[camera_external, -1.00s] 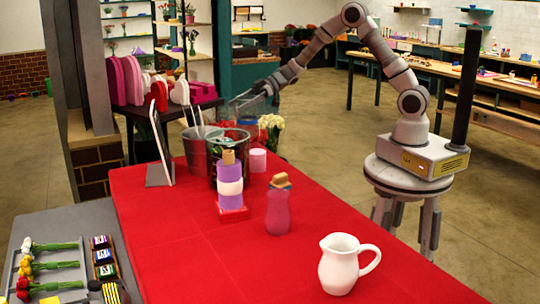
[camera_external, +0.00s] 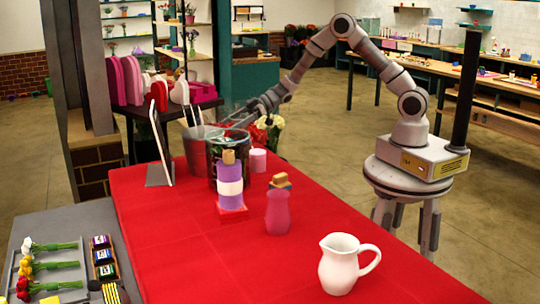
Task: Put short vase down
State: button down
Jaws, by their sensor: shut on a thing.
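My gripper (camera_external: 240,116) is at the far end of the red table, just above and behind the dark bucket (camera_external: 214,165). It is shut on what looks like the short vase, a pale, see-through shape that is small and hard to make out against the bucket rim. I cannot tell whether the vase touches the bucket or the table. The red table (camera_external: 190,265) runs from the far bucket toward the camera.
A grey bucket (camera_external: 193,155) stands beside the dark one. The table's middle left is clear.

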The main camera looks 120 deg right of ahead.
jog(key=shift+f, duration=0.1)
grip_release()
jog(key=shift+s+r, duration=0.25)
jog(key=v, duration=1.1)
jog(key=shift+s, duration=0.25)
jog(key=shift+r, duration=0.1)
